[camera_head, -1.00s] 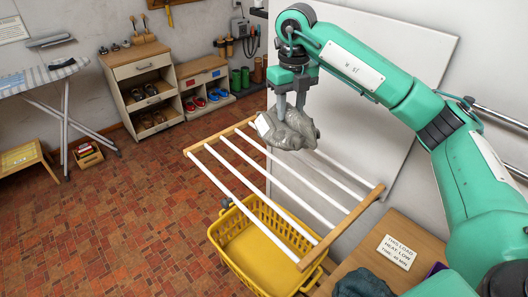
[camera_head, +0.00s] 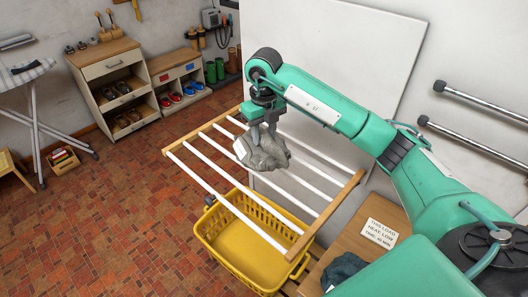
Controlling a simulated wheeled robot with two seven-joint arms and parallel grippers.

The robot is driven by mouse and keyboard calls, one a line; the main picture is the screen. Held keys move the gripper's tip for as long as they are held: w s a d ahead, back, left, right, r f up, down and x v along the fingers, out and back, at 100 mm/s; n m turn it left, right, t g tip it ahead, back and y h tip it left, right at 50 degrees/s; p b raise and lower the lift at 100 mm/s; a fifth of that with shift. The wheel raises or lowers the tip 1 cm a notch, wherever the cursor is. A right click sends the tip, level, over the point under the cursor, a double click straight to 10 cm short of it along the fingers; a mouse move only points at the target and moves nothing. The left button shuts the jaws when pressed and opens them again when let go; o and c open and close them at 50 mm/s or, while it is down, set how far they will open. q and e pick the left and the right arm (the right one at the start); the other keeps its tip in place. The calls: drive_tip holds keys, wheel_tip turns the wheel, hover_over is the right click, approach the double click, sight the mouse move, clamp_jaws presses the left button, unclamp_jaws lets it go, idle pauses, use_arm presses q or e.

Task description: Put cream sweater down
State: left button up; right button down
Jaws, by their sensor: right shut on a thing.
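My right gripper (camera_head: 262,128) points down and is shut on a crumpled grey garment (camera_head: 268,152) with a pale, whitish patch on its left side. The cream colour of the sweater does not show clearly; the cloth looks grey. The garment is in front of the far part of the wall drying rack (camera_head: 217,190), which has white bars between wooden end rails. I cannot tell whether the cloth touches the bars. My left gripper is not in view.
A yellow basket (camera_head: 215,258) stands under the rack. A wooden table (camera_head: 345,243) at the lower right holds a printed card (camera_head: 380,233) and dark cloth (camera_head: 344,270). A shoe cabinet (camera_head: 121,87) stands at the back left.

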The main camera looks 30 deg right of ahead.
sight(264, 146)
wheel_tip(264, 146, down, 5)
drive_tip(key=shift+r+p, duration=0.1)
drive_tip(key=shift+p, duration=0.5)
wheel_tip(264, 146, down, 3)
drive_tip(key=shift+f+p, duration=0.1)
drive_tip(key=shift+p, duration=0.4)
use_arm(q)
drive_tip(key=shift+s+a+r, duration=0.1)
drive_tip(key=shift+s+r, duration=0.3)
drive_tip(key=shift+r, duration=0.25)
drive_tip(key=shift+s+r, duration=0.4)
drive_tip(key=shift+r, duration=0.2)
use_arm(e)
drive_tip(key=shift+f, duration=0.2)
drive_tip(key=c, duration=0.9)
unclamp_jaws()
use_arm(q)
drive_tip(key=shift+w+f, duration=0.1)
